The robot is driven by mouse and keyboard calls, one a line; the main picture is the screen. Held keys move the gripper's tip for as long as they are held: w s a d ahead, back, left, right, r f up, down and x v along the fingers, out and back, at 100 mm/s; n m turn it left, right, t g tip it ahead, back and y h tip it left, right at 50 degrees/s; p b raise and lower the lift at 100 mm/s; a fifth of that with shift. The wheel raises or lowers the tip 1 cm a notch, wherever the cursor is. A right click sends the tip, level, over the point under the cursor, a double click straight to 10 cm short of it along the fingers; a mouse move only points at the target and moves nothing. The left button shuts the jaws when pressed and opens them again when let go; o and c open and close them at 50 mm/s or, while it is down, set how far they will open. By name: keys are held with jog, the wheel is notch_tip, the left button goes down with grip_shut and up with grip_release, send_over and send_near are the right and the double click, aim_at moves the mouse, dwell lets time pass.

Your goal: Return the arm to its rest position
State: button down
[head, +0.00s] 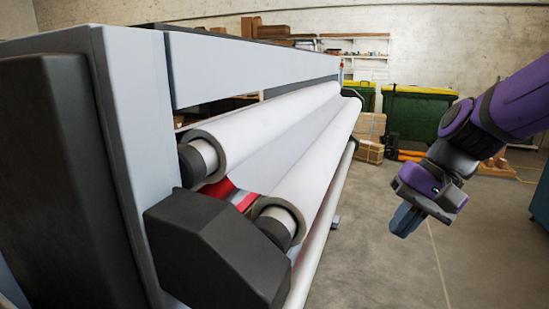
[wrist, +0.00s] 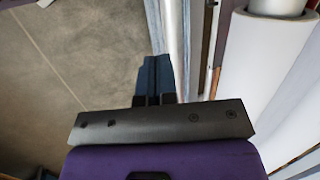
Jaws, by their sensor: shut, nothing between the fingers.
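My purple arm reaches in from the right edge in the head view. My gripper (head: 406,219) hangs at its end, pointing down and to the left over the open floor. It is to the right of the roll laminator (head: 128,150) and apart from it. In the wrist view the two blue-grey fingers (wrist: 160,78) are together with nothing between them. Two long white rolls (head: 265,128) run along the laminator, and a white roll also shows at the right of the wrist view (wrist: 262,70).
A dark end housing (head: 215,248) juts out at the laminator's near end. Green bins (head: 418,112) and cardboard boxes (head: 370,125) stand at the back. A blue thing (head: 540,200) is at the right edge. The concrete floor (head: 385,265) between is clear.

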jog(key=s+d+r+n+t+h, duration=0.3)
jog(key=s+d+r+t+h, duration=0.2)
jog(key=s+d, duration=0.4)
jog(key=shift+s+d+r+t+h, duration=0.2)
jog(key=shift+s+r+t+h, duration=0.15)
jog(key=shift+r, duration=0.45)
jog(key=shift+s, duration=0.1)
